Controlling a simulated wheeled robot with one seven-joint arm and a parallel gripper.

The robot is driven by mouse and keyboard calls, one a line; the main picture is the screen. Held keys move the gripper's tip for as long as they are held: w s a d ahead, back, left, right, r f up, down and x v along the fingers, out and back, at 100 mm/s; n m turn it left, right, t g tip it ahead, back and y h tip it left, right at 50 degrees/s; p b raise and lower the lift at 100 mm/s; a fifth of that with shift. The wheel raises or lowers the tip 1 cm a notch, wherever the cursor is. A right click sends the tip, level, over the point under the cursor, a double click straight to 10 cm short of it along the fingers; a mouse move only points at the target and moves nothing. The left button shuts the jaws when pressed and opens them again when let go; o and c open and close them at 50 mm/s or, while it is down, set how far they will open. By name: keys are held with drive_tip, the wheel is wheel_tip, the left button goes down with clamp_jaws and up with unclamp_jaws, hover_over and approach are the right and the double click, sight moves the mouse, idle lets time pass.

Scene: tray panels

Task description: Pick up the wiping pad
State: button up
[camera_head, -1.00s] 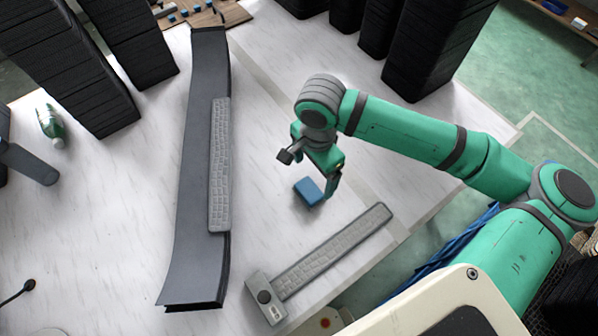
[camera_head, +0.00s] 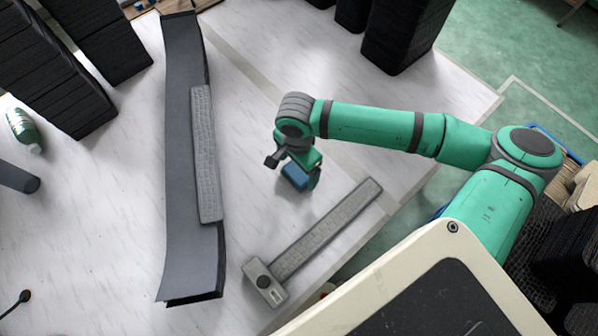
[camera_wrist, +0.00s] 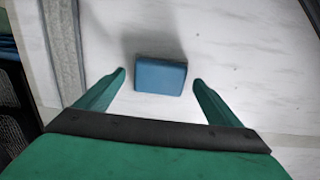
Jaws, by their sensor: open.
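The wiping pad (camera_head: 295,175) is a small blue block on the white table, partly hidden by my gripper in the head view. In the wrist view the pad (camera_wrist: 160,76) lies flat just ahead of the fingertips, centred between them. My gripper (camera_head: 302,180) is low over the pad, pointing down. In the wrist view its two green fingers (camera_wrist: 160,76) are spread wide, with a gap on each side of the pad and nothing held.
A long dark panel (camera_head: 187,130) with a grey strip (camera_head: 206,150) lies to the left. A grey T-shaped tool (camera_head: 320,232) lies in front of the pad. Black stacks (camera_head: 405,35) stand at the back. The white table (camera_head: 255,120) around the pad is clear.

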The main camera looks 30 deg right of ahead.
drive_tip(key=shift+f, duration=0.3)
drive_tip(key=shift+c, duration=0.7)
drive_tip(key=c, duration=1)
drive_tip(key=shift+c, duration=0.2)
drive_tip(key=shift+r, duration=0.1)
